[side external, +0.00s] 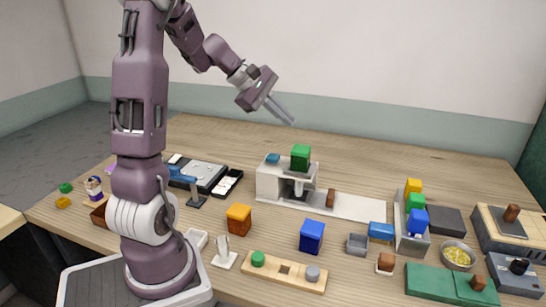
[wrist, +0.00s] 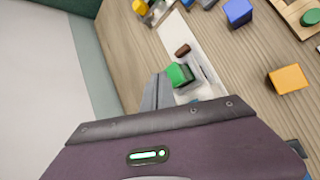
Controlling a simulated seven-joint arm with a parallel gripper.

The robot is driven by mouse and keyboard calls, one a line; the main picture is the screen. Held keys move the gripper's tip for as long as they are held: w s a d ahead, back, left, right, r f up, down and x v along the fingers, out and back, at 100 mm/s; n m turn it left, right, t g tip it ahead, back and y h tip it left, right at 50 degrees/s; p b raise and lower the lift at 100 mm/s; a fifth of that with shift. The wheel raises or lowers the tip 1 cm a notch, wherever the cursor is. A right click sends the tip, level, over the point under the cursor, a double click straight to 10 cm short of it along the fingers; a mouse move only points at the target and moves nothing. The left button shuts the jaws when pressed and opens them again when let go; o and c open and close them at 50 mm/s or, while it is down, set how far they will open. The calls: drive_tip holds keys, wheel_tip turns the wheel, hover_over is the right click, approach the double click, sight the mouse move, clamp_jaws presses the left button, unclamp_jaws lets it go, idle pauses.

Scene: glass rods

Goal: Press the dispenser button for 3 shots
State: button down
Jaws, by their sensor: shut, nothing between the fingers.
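A white machine (side external: 270,182), which looks like the dispenser, stands at the middle back of the table. It has a small blue part (side external: 273,158) on top and a green block (side external: 300,157) on a grey top plate. I cannot tell which of these is the button. The green block also shows in the wrist view (wrist: 177,75), just beyond the fingertips in the picture. My gripper (side external: 292,122) is shut and empty, in the air above the machine and apart from it. Its fingers (wrist: 158,82) hide part of the machine in the wrist view.
A brown block (side external: 330,197) is on the white strip (side external: 360,206) beside the machine. Orange (side external: 239,219) and blue (side external: 312,236) cubes stand in front. A rack (side external: 412,235) with coloured blocks is at the right. A blue-armed device (side external: 190,183) is at the left. The back of the table is clear.

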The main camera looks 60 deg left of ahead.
sight(270, 156)
drive_tip(key=a+f+n+y, duration=0.1)
drive_tip(key=a+f+n, duration=0.1)
drive_tip(key=a, duration=0.5)
drive_tip(key=shift+s+a+f+n+t, duration=0.3)
drive_tip(key=shift+s+n+t, duration=0.1)
drive_tip(key=shift+n, duration=0.3)
drive_tip(key=shift+d+f, duration=0.1)
drive_tip(key=shift+f, duration=4.3)
drive_tip(key=shift+f, duration=0.4)
drive_tip(key=shift+f, duration=0.7)
drive_tip(key=shift+r, duration=1.1)
